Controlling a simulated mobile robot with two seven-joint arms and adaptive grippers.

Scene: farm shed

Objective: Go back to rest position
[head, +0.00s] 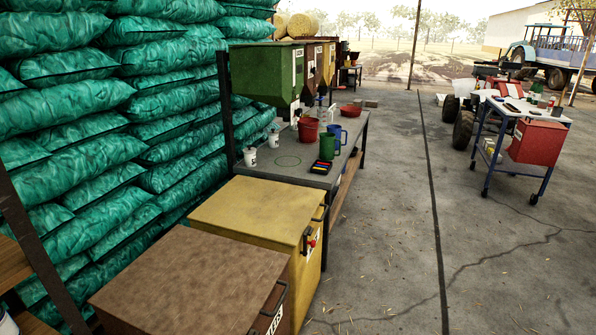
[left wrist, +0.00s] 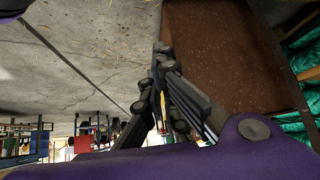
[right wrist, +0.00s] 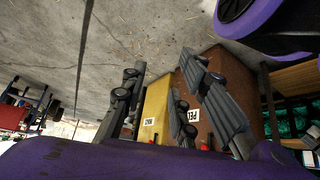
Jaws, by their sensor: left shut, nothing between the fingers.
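Neither gripper shows in the head view. In the left wrist view my left gripper (left wrist: 161,58) has its dark fingers together, with nothing held between them. Concrete floor and the side of a brown bin (left wrist: 215,50) lie beyond it. In the right wrist view my right gripper (right wrist: 162,66) has its fingers spread apart with an empty gap. The yellow bin (right wrist: 155,108) and the brown bin (right wrist: 200,80) show behind its fingers, at some distance. No object is in either gripper.
The brown bin (head: 185,275) and yellow bin (head: 250,212) stand closest, before a grey workbench (head: 285,172) with jugs and cups. Green sacks (head: 90,150) are stacked along the left. A cart with a red box (head: 537,142) stands right. Open concrete floor (head: 385,235) lies between.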

